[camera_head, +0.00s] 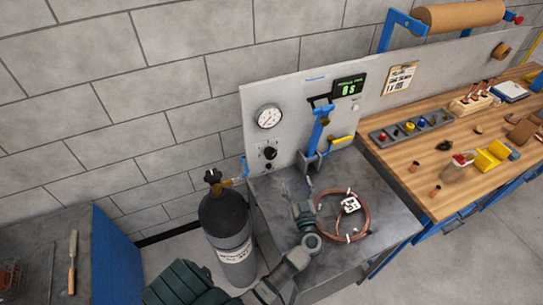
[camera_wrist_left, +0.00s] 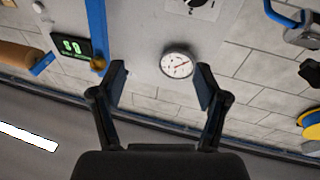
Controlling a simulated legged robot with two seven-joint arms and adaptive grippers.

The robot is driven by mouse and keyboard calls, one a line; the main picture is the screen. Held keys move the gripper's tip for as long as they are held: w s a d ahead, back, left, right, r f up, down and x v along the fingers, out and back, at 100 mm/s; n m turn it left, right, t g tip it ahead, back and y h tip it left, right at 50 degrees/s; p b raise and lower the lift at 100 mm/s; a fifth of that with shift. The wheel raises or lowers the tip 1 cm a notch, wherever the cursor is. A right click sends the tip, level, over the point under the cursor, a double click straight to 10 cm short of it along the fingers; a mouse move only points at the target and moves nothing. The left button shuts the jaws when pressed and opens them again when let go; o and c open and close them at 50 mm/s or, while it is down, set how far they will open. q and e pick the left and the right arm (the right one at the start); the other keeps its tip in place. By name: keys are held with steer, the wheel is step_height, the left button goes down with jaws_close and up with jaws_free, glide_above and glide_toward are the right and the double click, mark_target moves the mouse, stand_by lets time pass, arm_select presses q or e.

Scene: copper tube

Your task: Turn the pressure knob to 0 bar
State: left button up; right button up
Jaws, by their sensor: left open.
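The pressure knob (camera_head: 270,153) is a small black knob on the grey upright panel, below a round white gauge (camera_head: 269,116). In the left wrist view, which is turned over, the knob (camera_wrist_left: 196,3) is cut by the top edge and the gauge (camera_wrist_left: 177,64) shows between the fingers. The needle reading is too small to tell. My left gripper (camera_head: 297,188) is open and empty, in front of the panel, lower and to the right of the knob, apart from it. Its two dark fingers are spread wide in the left wrist view (camera_wrist_left: 161,70). My right gripper is out of view.
A copper tube coil (camera_head: 362,232) lies on the grey bench beside my left arm. A blue lever device (camera_head: 318,132) stands right of the knob, under a green-lit display (camera_head: 349,86). A dark gas cylinder (camera_head: 226,225) stands left of the bench. A wooden workbench (camera_head: 405,160) is at right.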

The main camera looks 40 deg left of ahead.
mark_target(272, 157)
arm_select(q)
steer(key=w+a+f+g, duration=0.1)
steer(key=w+a, duration=0.1)
steer(key=a, duration=0.3)
steer(key=w+a+f+g, duration=0.1)
steer(key=w+a, duration=0.1)
steer(key=a, duration=0.4)
steer(key=w+a+f+n+g, duration=0.1)
steer(key=w+a+g, duration=0.1)
steer(key=a, duration=0.4)
steer(key=shift+w+f, duration=0.2)
steer(key=shift+w, duration=0.4)
steer(key=shift+d, duration=0.1)
steer(key=c, duration=1.2)
